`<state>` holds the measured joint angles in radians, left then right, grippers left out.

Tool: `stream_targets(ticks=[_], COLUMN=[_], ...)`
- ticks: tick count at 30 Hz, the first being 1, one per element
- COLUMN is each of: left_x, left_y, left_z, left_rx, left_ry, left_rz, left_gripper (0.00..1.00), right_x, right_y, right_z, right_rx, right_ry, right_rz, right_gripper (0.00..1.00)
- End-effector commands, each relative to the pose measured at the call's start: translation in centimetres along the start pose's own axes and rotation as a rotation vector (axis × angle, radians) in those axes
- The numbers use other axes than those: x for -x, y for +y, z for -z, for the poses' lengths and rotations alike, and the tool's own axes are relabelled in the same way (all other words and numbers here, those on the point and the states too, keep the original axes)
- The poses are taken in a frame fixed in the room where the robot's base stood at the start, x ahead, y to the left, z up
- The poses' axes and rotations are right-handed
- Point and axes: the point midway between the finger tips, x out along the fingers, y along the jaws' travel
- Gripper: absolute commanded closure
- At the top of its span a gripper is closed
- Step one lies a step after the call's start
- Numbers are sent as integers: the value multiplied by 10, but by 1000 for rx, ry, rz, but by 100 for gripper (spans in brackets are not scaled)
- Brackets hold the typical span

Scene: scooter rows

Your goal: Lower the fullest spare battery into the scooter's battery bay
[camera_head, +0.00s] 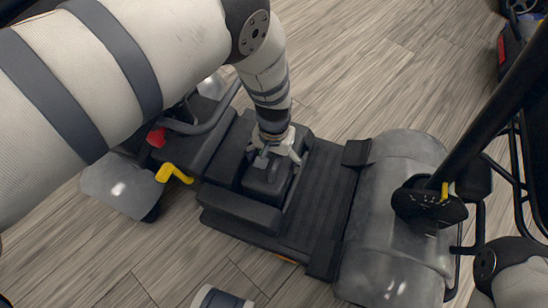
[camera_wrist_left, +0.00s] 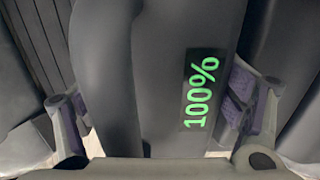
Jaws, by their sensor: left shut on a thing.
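My left gripper (camera_head: 276,150) comes down from above and is shut on a dark grey battery (camera_head: 266,180). In the left wrist view the battery (camera_wrist_left: 168,70) stands between the two fingers, and its display (camera_wrist_left: 201,90) reads 100% in green. The battery is at the scooter's battery bay (camera_head: 245,212), between black raised walls beside the ribbed footboard (camera_head: 322,200). I cannot tell how deep it sits, as the gripper and walls hide its lower part. My right gripper is out of view.
The scooter's grey front cover (camera_head: 390,255) and black steering column (camera_head: 490,110) stand to the right. A yellow lever (camera_head: 173,174) and red part (camera_head: 156,138) are at left. Another vehicle (camera_head: 512,50) shows at top right. Wood floor (camera_head: 350,60) is clear behind.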

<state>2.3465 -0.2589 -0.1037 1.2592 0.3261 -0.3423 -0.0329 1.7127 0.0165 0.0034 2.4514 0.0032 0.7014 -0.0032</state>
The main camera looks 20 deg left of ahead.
Motion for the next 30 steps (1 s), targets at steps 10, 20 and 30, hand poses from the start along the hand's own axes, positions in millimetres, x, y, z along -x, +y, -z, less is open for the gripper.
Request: stream_targets(ticks=[10, 20, 30], left_x=[-2, -3, 8], left_y=[0, 0, 0], left_z=[1, 1, 1], left_rx=[0, 0, 1], left_ry=[4, 3, 1], left_rz=[0, 0, 0], left_gripper=[74, 0, 0], right_x=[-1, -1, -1], right_y=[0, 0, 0], right_z=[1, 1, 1], right_rx=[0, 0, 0], right_ry=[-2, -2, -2], right_rz=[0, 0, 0], right_gripper=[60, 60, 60])
